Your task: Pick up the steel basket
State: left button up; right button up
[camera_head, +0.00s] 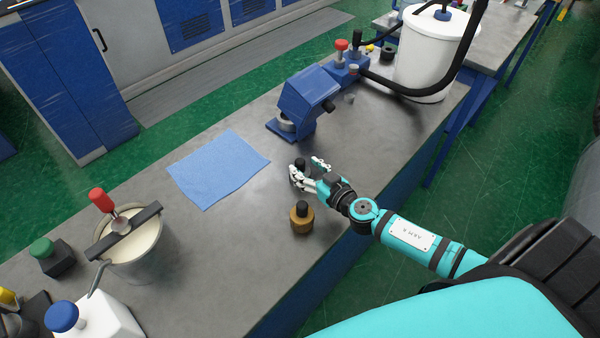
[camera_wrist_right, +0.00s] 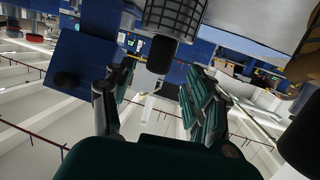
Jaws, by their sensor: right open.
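The steel basket (camera_wrist_right: 176,14) is a small mesh cylinder with a black knob (camera_wrist_right: 162,54), seen at the top of the right wrist view. The knob lies in the gap between the fingertips of my right gripper (camera_wrist_right: 158,78), which is open and not closed on it. In the head view my right gripper (camera_head: 308,170) is low over the workbench, with a dark knob (camera_head: 300,163) at its fingers. The basket body is mostly hidden there by the fingers. My left gripper is not in view.
A brass weight with a black knob (camera_head: 301,220) stands close beside my right gripper. A blue machine (camera_head: 304,97) stands behind it, and a blue cloth (camera_head: 217,168) lies to the left. A metal bucket (camera_head: 140,255) and a white container (camera_head: 425,55) stand farther off.

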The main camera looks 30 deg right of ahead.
aim_at(303, 166)
jog(key=x, duration=0.4)
jog(key=shift+d+f, duration=0.15)
jog(key=shift+f, duration=0.2)
jog(key=shift+r, duration=0.1)
jog(key=shift+c, duration=0.6)
grip_shut()
